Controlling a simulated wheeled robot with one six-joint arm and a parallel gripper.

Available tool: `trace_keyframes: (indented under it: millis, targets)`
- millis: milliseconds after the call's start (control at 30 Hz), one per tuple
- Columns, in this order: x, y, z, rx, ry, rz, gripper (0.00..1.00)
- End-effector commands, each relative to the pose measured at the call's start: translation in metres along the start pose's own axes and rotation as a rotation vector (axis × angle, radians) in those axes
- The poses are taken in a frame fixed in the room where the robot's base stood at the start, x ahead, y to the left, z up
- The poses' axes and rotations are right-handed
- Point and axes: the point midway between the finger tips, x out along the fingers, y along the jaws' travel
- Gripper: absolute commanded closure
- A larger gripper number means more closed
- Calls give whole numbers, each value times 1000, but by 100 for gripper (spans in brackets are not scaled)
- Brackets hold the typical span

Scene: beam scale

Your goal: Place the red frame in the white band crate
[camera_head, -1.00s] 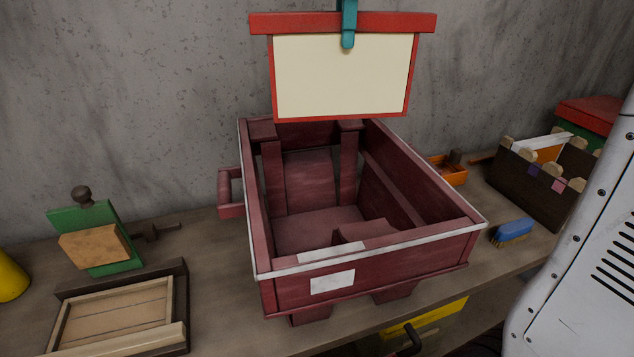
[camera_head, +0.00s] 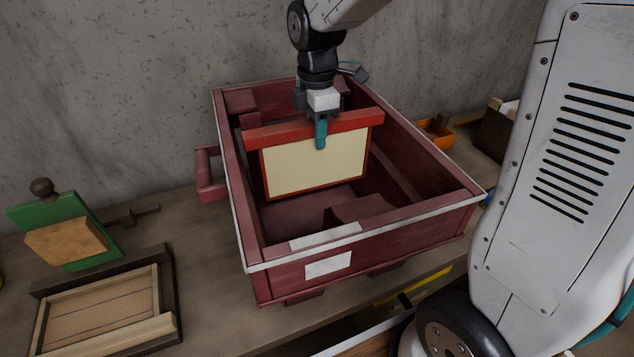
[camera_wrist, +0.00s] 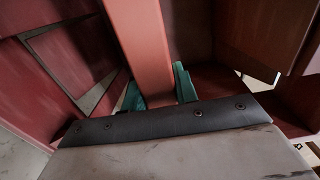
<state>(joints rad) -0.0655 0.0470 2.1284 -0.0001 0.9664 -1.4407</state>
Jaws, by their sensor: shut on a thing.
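The red frame (camera_head: 262,137) has a red top bar and a cream panel, and it hangs upright from my gripper (camera_head: 320,135). The teal fingers are shut on the middle of its top bar. In the wrist view the red bar (camera_wrist: 140,45) runs between the teal fingers (camera_wrist: 160,88). The dark red crate with a white band (camera_head: 357,242) along its rim stands on the bench. The frame's lower part is inside the crate's opening, toward the back. I cannot tell whether its lower edge or bar ends touch the crate.
Posts and blocks stand inside the crate, including a low block (camera_head: 362,208) near its front wall. A wooden tray (camera_head: 170,300) and a green board with a tan block (camera_head: 66,240) lie to the left. An orange box (camera_head: 436,132) is at the right. A concrete wall is behind.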

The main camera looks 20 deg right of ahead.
Motion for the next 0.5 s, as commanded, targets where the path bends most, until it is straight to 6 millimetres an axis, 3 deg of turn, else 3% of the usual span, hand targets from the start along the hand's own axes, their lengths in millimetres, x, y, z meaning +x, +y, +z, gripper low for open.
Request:
trace_keyframes:
  millis: [100, 233, 500]
  targets:
    - [34, -1, 1, 2, -1, -6, 100]
    - [64, 0, 1, 2, -1, -5, 100]
    - [89, 0, 1, 2, 0, 0, 100]
